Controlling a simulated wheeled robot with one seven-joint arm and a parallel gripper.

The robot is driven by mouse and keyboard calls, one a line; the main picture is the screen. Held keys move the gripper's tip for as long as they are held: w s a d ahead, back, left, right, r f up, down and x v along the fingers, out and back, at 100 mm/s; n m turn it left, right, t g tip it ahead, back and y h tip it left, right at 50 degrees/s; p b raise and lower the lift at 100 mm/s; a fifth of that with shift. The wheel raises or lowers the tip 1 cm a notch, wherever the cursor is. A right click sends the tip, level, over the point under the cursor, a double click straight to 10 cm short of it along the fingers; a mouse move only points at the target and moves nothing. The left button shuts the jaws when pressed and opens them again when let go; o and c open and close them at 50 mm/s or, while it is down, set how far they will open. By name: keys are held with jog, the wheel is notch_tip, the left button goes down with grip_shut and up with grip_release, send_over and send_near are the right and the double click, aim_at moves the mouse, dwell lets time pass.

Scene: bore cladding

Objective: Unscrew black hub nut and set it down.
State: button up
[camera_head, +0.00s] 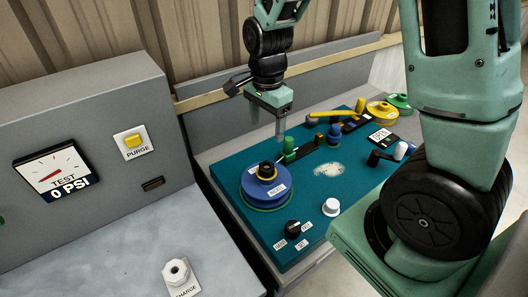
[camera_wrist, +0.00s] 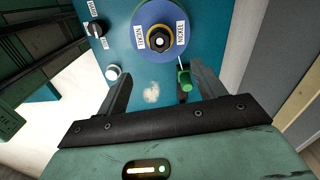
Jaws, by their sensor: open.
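The black hub nut (camera_head: 266,170) sits at the centre of the round blue hub (camera_head: 252,189) on the teal panel. In the wrist view the nut (camera_wrist: 159,39) shows a brass-coloured rim and a pale centre, between two white labels on the blue hub (camera_wrist: 150,14). My gripper (camera_head: 280,135) hangs above the panel, behind and right of the nut, with its fingers pointing down. In the wrist view my gripper (camera_wrist: 160,73) is open and empty. The nut lies beyond the fingertips, apart from them.
A green handle (camera_head: 289,146) stands close to my fingers; it shows beside the right finger in the wrist view (camera_wrist: 185,81). A white knob (camera_head: 331,207) and a black selector knob (camera_head: 293,227) are on the panel. A pale worn patch (camera_head: 327,169) is bare.

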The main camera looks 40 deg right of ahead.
aim_at(267, 168)
notch_tip(267, 168, down, 14)
jog(key=shift+r+p, duration=0.2)
jog(key=shift+p, duration=0.75)
jog(key=c, duration=1.1)
jog(key=shift+n, duration=0.9)
jog(key=shift+n, duration=0.9)
jog(key=shift+n, duration=0.8)
